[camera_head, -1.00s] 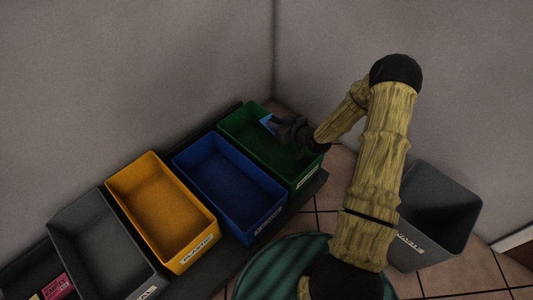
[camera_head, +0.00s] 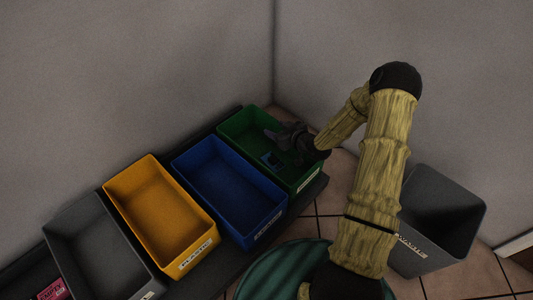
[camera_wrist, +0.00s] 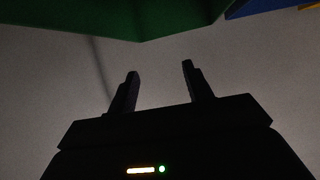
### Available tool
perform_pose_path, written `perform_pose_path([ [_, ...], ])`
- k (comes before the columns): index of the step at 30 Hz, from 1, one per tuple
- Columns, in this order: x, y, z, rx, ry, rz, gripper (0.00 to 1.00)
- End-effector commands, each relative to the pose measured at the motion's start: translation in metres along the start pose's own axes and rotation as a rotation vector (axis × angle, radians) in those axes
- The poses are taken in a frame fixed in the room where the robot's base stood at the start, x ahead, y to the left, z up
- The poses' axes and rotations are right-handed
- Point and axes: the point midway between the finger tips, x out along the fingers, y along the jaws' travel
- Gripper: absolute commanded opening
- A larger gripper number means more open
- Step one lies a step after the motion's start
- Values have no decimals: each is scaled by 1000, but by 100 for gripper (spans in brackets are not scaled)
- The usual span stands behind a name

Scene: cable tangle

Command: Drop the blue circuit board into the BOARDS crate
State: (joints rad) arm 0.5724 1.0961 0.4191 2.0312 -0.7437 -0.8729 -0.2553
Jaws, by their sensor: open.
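The blue circuit board (camera_head: 271,160) lies inside the green crate (camera_head: 237,120), low on its floor, partly hidden by my gripper and its shadow. The green crate's label is too small to read with certainty. My gripper (camera_head: 272,134) is above the green crate and apart from the board. In the wrist view my gripper (camera_wrist: 160,75) has its two fingers spread with nothing between them. The green crate's edge (camera_wrist: 140,30) shows at the top of that view.
A blue crate (camera_head: 225,190), a yellow PLASTIC crate (camera_head: 150,200) and a grey crate (camera_head: 95,250) stand in a row to the left. A grey WASTE bin (camera_head: 440,225) stands at the right. Walls close off the back corner.

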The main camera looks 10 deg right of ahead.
Motion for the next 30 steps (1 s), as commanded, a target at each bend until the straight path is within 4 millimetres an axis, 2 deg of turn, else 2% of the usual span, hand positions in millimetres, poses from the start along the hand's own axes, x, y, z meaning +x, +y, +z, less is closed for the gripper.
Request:
perform_pose_path([
  [5,-18,0,-3,0,-1,1,50],
  [24,-144,1,-4,3,-2,3,50],
  [30,-169,1,-2,1,0,2,50],
])
